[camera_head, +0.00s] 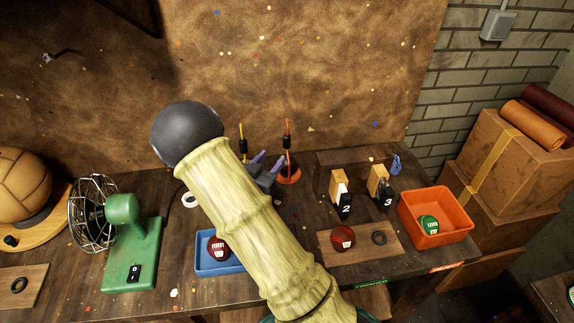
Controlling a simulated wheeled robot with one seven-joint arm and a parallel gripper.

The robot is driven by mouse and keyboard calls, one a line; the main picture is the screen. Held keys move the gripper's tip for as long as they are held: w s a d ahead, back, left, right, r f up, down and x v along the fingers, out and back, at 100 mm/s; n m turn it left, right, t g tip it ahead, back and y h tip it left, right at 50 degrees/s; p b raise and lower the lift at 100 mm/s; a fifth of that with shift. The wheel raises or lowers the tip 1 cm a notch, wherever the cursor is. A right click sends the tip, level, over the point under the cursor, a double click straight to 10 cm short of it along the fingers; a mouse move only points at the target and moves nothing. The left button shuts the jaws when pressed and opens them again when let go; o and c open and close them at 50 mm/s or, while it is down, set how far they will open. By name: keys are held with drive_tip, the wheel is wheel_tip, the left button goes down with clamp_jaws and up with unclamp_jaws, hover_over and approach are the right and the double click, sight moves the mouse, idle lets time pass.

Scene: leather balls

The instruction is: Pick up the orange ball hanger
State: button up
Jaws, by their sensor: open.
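The orange ball hanger is most likely the thin upright orange rod (287,131) with a black sleeve and a round orange base, standing near the back of the workbench. My gripper (273,157), grey with two purple fingers, shows beside my arm, just left of the hanger. Its fingers are apart and nothing shows between them. The right finger looks close to the rod's lower part; I cannot tell whether they touch. My arm crosses the middle of the view and hides part of the bench.
A similar yellow rod (241,132) with a black sleeve stands left of the gripper. Numbered wood-and-black blocks (342,190) stand to the right. An orange bin (455,207) holds a green ball (428,225). A blue tray (207,268), red ball (342,238) and green fan (125,240) stand nearer the front.

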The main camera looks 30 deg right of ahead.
sight(284, 143)
drive_tip(key=p+x, duration=0.1)
drive_tip(key=x, duration=0.5)
drive_tip(key=shift+d+r+p, duration=0.1)
drive_tip(key=shift+d+p, duration=0.1)
drive_tip(key=shift+p, duration=0.2)
drive_tip(key=shift+w+d, duration=0.2)
drive_tip(key=p+x, duration=0.2)
drive_tip(key=x, duration=0.3)
drive_tip(key=shift+d, duration=0.15)
drive_tip(key=shift+c, duration=0.5)
clamp_jaws()
